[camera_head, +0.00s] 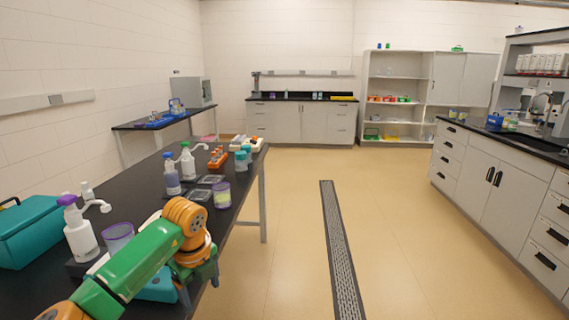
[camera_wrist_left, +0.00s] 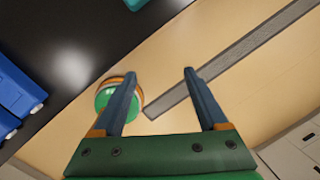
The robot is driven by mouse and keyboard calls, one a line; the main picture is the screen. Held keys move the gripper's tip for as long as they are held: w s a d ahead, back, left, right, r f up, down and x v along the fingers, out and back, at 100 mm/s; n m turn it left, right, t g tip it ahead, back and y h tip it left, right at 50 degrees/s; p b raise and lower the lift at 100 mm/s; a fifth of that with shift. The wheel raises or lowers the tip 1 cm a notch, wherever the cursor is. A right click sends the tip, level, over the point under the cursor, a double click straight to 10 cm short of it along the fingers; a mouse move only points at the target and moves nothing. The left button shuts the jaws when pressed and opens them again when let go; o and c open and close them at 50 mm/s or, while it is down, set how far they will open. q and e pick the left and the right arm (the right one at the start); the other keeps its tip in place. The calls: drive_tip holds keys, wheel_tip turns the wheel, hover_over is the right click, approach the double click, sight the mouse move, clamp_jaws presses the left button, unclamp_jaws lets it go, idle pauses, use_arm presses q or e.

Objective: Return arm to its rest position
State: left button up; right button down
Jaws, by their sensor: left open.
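My left arm, green with orange joints (camera_head: 140,262), comes in from the lower left over the near edge of the black table. My left gripper (camera_head: 200,286) hangs below its orange wrist at the table's right edge and is partly hidden by the wrist. In the left wrist view the two blue-grey fingers (camera_wrist_left: 163,88) stand apart with nothing between them, over the floor beside the table. My right arm and gripper do not show.
The black table (camera_head: 140,190) carries a teal box (camera_head: 30,235), a purple-topped bottle (camera_head: 78,232), a purple-rimmed cup (camera_head: 221,196) and other bottles. Blue items (camera_wrist_left: 15,95) lie at the left in the wrist view. The floor (camera_head: 290,220) right of the table is clear, with a grate (camera_head: 340,245).

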use_arm(q)
drive_tip(key=s+d+f+m+h, duration=0.15)
drive_tip(key=d+h, duration=0.25)
drive_tip(key=d, duration=0.5)
drive_tip(key=s+d+f+m+h, duration=0.1)
drive_tip(key=d+m+h, duration=0.3)
drive_tip(key=d, duration=0.6)
drive_tip(key=s+d+r+n+t+h, duration=0.2)
drive_tip(key=d+r+n+t+h, duration=0.35)
drive_tip(key=d+r+h, duration=0.4)
drive_tip(key=w+a+n+t+y, duration=0.3)
drive_tip(key=a+n+t+y, duration=0.8)
drive_tip(key=a+n, duration=0.5)
drive_tip(key=s+a+f+n+g+y, duration=0.35)
drive_tip(key=a+f+n+y, duration=0.25)
drive_tip(key=a+f, duration=0.45)
drive_tip(key=s+a+f+n+g, duration=0.1)
drive_tip(key=s+f+g, duration=0.6)
drive_tip(key=s, duration=0.5)
drive_tip(key=s+f+g, duration=0.5)
drive_tip(key=s+f, duration=0.3)
drive_tip(key=s, duration=0.4)
wheel_tip(320, 180, down, 18)
drive_tip(key=s, duration=0.2)
drive_tip(key=s+a+f+g, duration=0.2)
drive_tip(key=s+f, duration=0.7)
drive_tip(key=s, duration=0.2)
drive_tip(key=shift+s+a, duration=0.15)
drive_tip(key=shift+a, duration=0.1)
